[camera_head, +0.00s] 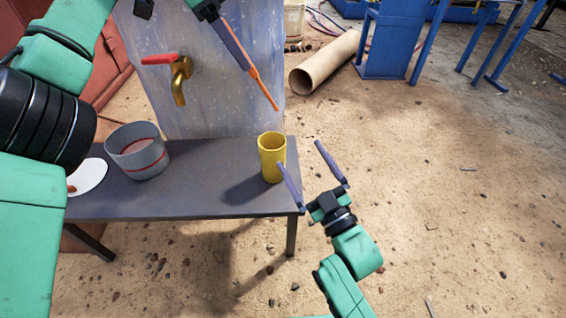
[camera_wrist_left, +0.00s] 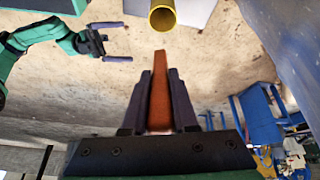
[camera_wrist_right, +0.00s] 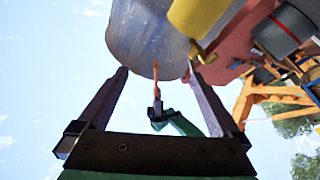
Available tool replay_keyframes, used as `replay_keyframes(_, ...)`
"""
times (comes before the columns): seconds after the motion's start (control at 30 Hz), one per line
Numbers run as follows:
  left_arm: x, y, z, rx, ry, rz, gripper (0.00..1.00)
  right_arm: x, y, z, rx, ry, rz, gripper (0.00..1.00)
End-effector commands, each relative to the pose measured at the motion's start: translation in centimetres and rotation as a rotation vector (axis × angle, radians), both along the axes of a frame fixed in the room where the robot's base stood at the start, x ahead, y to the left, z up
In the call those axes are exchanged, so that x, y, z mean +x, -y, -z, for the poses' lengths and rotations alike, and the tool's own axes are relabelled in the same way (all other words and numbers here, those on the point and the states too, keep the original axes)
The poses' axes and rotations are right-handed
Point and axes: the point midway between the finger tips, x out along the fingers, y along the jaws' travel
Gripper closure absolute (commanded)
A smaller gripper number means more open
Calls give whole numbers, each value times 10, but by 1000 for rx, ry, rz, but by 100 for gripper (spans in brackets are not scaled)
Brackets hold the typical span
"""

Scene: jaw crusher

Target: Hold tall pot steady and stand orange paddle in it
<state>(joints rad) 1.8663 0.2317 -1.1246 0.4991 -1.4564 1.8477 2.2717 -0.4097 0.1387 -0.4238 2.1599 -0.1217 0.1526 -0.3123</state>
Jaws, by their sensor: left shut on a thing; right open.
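The yellow tall pot (camera_head: 271,165) stands upright near the right end of the grey table. Its open mouth shows in the left wrist view (camera_wrist_left: 163,17), and its side shows in the right wrist view (camera_wrist_right: 196,14). My left gripper (camera_head: 240,58) is shut on the orange paddle (camera_head: 265,90), which slants down toward the pot, its tip above and apart from the rim. The paddle lies between the fingers in the left wrist view (camera_wrist_left: 160,85). My right gripper (camera_head: 299,153) is open and empty at the table's right edge, beside the pot, one finger close to its side; contact is unclear.
A grey pot with a red band (camera_head: 125,142) and a white plate (camera_head: 92,176) stand left on the table (camera_head: 205,197). A grey-blue slab (camera_head: 215,100) with a brass tap (camera_head: 180,80) rises behind. A cardboard tube (camera_head: 325,62) lies on the ground. Ground to the right is mostly clear.

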Motion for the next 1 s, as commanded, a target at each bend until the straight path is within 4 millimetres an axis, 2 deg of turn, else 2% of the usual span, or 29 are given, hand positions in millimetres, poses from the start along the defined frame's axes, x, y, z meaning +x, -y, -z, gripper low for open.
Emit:
replay_keyframes(0.1,0,0,0,0,0,0,100,-2,-12,15,-614,182,144,0)
replay_keyframes(0.3,0,0,0,0,0,0,100,-4,-24,40,-1724,572,349,0)
replay_keyframes(0.4,0,0,0,0,0,0,100,-6,-27,47,-2159,748,412,0)
replay_keyframes(0.5,0,0,0,0,0,0,100,-7,-28,51,-2432,866,448,0)
replay_keyframes(0.6,0,0,0,0,0,0,100,-6,-30,52,-2550,919,464,0)
replay_keyframes(0.73,0,0,0,0,0,0,100,7,-34,50,-2561,928,473,0)
replay_keyframes(1.0,0,0,0,0,0,0,100,68,-54,50,-2560,926,470,0)
